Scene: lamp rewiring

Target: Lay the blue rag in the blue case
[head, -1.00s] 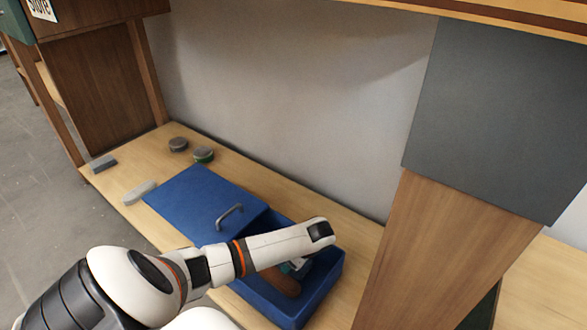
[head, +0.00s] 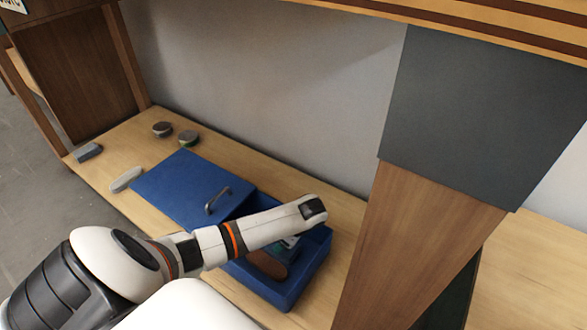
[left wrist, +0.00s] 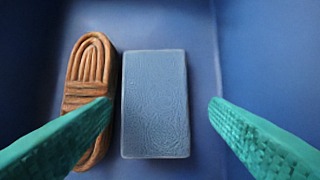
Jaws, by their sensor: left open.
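The blue case (head: 318,262) stands on the wooden shelf, with its lid slid or folded toward the left and its right part uncovered. In the left wrist view the blue rag (left wrist: 155,110) is a flat, folded block lying inside the case, on its floor. My left gripper (left wrist: 161,102) is open above it, one green finger to each side; the right finger is clearly apart from the rag. In the head view my left arm reaches over the case and hides part of its inside, and the rag cannot be made out there.
A brown coiled cord (left wrist: 90,95) lies in the case just left of the rag; part of it shows in the head view (head: 267,264). The blue lid (head: 180,188) has a grey handle (head: 217,200).

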